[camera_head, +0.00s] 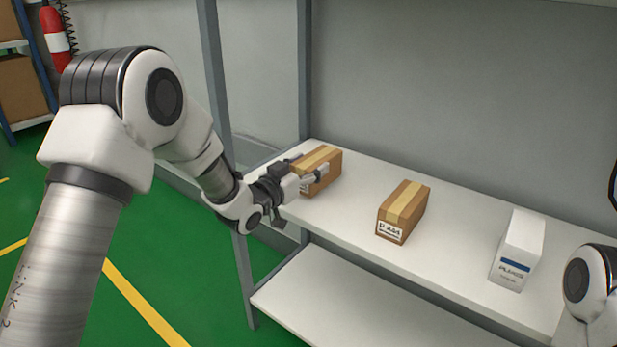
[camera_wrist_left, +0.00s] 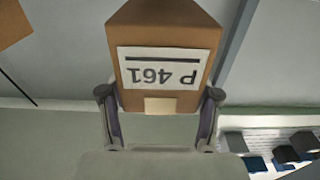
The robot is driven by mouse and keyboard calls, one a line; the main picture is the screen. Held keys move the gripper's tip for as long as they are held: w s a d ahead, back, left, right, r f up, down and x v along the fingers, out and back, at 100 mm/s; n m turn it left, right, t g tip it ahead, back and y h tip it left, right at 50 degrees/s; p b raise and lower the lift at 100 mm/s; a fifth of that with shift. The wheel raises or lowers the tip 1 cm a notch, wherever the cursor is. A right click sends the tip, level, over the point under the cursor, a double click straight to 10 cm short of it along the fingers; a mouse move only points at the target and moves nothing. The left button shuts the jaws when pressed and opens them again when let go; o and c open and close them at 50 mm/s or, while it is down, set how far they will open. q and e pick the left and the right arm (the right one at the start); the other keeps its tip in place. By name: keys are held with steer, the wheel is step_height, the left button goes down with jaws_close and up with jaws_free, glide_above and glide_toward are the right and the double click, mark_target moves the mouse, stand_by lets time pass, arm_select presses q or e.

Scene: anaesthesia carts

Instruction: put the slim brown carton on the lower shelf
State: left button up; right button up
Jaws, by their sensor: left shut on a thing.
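A brown carton (camera_head: 328,158) with a tan tape strip is at the left end of the upper shelf (camera_head: 360,200). My left gripper (camera_head: 306,174) is shut on it, one finger on each side. In the left wrist view the carton (camera_wrist_left: 168,30) fills the space between the fingers (camera_wrist_left: 160,95) and its label reads P 461, upside down. I cannot tell whether it rests on the board or is just lifted. A second brown carton (camera_head: 404,208) stands mid-shelf. The lower shelf (camera_head: 350,300) is bare where it shows. My right gripper is out of view.
A white box (camera_head: 519,248) stands on the upper shelf at right. A grey post (camera_head: 228,150) rises at the rack's left front, near my left arm. Green floor (camera_head: 160,270) lies to the left. A part of my right arm shows at the right edge.

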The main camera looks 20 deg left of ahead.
arm_select(q)
steer(key=shift+f, duration=0.95)
steer(key=shift+w, duration=0.1)
steer(key=shift+r, duration=0.1)
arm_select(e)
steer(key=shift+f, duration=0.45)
arm_select(q)
steer(key=shift+f, duration=0.2)
steer(key=o, duration=1.3)
steer(key=shift+r, duration=0.1)
